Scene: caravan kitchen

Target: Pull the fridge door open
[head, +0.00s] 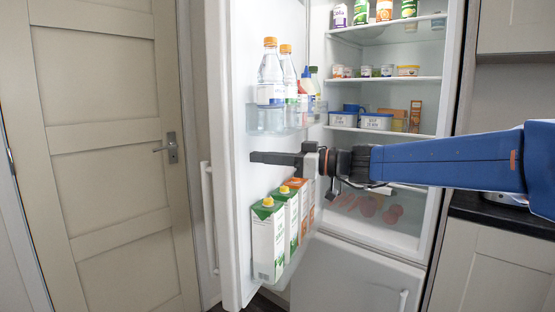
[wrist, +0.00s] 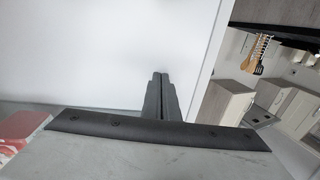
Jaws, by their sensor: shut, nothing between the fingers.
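The fridge door (head: 236,205) stands wide open in the head view, swung out to the left with its shelved inner side showing. Its white vertical handle (head: 208,210) is on the outer side at the left edge. My gripper (head: 252,157) is shut and empty, in front of the door's inner side between the bottle shelf and the carton shelf. In the wrist view my shut fingers (wrist: 158,78) point at the white inner face of the door (wrist: 110,50). I cannot tell whether they touch it. The fridge interior (head: 388,100) is exposed.
Bottles (head: 270,85) stand in the upper door shelf and cartons (head: 268,240) in the lower one, close to my gripper. A closed beige room door (head: 110,150) is behind at the left. A dark counter (head: 500,213) is at the right.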

